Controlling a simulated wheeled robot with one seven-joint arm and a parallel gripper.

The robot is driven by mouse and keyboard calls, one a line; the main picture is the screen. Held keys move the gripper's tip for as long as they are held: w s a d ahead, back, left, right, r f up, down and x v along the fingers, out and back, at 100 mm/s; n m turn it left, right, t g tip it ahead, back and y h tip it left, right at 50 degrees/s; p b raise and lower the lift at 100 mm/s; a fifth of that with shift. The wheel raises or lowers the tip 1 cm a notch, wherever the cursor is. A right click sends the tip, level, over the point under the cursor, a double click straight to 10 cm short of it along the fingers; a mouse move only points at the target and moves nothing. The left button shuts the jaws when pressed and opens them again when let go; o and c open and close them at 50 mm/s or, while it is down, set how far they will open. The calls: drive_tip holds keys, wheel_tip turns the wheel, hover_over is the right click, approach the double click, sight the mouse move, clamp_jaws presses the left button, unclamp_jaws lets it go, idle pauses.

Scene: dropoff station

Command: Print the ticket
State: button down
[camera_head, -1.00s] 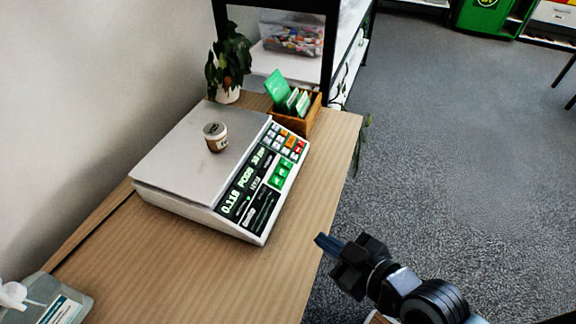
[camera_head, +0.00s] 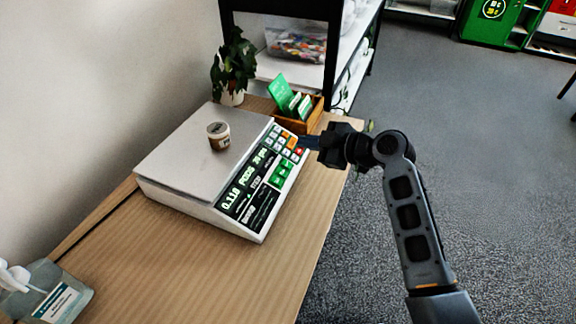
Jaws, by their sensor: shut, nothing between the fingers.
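A white weighing scale (camera_head: 172,167) stands on the wooden table, with a small lidded cup (camera_head: 218,136) on its plate. Its sloped front panel has a lit green display (camera_head: 238,190) and a keypad with green, orange, white and red keys (camera_head: 283,152). The display starts with 0.118; the rest is too small to read surely. My gripper (camera_head: 303,142) is shut and empty. The fingertips hide part of that corner.
A wooden box with green and white cards (camera_head: 297,108) stands just behind the keypad, close to my gripper. A potted plant (camera_head: 233,68) stands behind the scale. A clear container with a white pump (camera_head: 48,291) is at the lower left. The table's front (camera_head: 190,262) is clear.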

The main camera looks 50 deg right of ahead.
sight(286, 164)
drive_tip(key=shift+w+d+r, duration=0.15)
drive_tip(key=shift+d+r, duration=0.25)
drive_tip(key=w+f+b, duration=0.1)
drive_tip(key=f, duration=0.1)
drive_tip(key=f+b, duration=0.1)
drive_tip(key=f, duration=0.1)
drive_tip(key=w+a+f+b, duration=0.1)
drive_tip(key=f+b, duration=0.1)
drive_tip(key=f, duration=0.1)
drive_tip(key=shift+w, duration=0.35)
drive_tip(key=shift+w+a+f+b, duration=0.1)
drive_tip(key=shift+w+f+b, duration=0.25)
drive_tip(key=shift+f+b, duration=0.25)
drive_tip(key=shift+f+b, duration=0.2)
drive_tip(key=shift+b, duration=0.15)
idle(1.3)
drive_tip(key=shift+w+a+f+b, duration=0.1)
drive_tip(key=shift+w+f+b, duration=0.05)
drive_tip(key=shift+b, duration=0.2)
drive_tip(key=shift+w+f+b, duration=0.15)
drive_tip(key=shift+f+b, duration=0.25)
drive_tip(key=shift+b, duration=0.1)
idle(0.7)
drive_tip(key=shift+r, duration=0.1)
drive_tip(key=shift+s+r+p, duration=0.3)
drive_tip(key=shift+s+r, duration=0.05)
drive_tip(key=shift+r, duration=0.3)
